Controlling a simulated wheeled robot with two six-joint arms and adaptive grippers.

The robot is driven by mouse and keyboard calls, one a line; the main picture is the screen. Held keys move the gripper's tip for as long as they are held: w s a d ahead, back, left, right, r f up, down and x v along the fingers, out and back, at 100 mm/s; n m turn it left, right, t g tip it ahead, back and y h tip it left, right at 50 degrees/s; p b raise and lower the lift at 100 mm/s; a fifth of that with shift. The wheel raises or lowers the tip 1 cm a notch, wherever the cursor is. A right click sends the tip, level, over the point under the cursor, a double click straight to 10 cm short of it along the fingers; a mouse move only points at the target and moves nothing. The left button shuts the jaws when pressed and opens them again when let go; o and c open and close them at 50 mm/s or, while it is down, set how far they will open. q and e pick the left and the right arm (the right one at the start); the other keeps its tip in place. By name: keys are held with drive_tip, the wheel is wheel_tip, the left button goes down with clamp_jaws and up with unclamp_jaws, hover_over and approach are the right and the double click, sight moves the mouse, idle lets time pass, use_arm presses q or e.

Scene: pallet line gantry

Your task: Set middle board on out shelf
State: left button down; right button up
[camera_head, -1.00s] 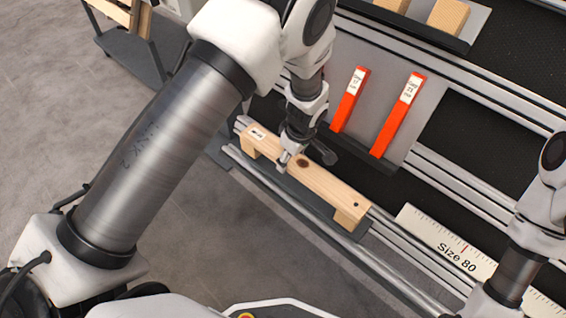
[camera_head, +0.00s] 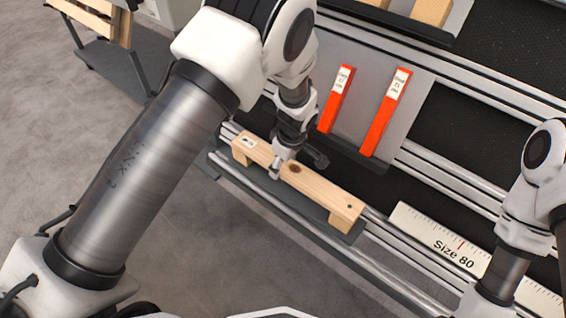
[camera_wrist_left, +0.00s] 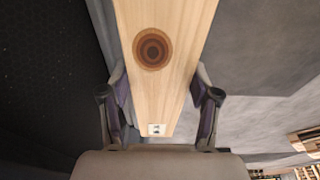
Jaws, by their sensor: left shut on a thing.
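The wooden board (camera_head: 320,188) has a dark knot, a small white label near its left end and a block under each end. It lies along the rail at the front of the line, over a dark grey shelf plate (camera_head: 352,234). My left gripper (camera_head: 280,168) is shut on the board near its knot, from above. In the left wrist view the board (camera_wrist_left: 165,90) runs between the two fingers (camera_wrist_left: 162,105), with the knot and label in sight. Whether the board touches the plate is hard to tell. My right arm shows at the right edge, but its gripper is out of sight.
Two orange gauge blocks (camera_head: 386,112) stand on a grey panel behind the board. A ruler plate marked "Size 80" (camera_head: 450,243) lies to the right. Metal rails (camera_head: 460,190) run across the line. A dark cart with wooden pieces (camera_head: 100,28) stands at the upper left.

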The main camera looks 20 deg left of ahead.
use_arm(q)
drive_tip(key=shift+f, duration=0.15)
drive_tip(key=shift+c, duration=0.9)
unclamp_jaws()
drive_tip(key=shift+c, duration=0.3)
drive_tip(key=shift+r+p, duration=2.3)
drive_tip(key=shift+r, duration=0.75)
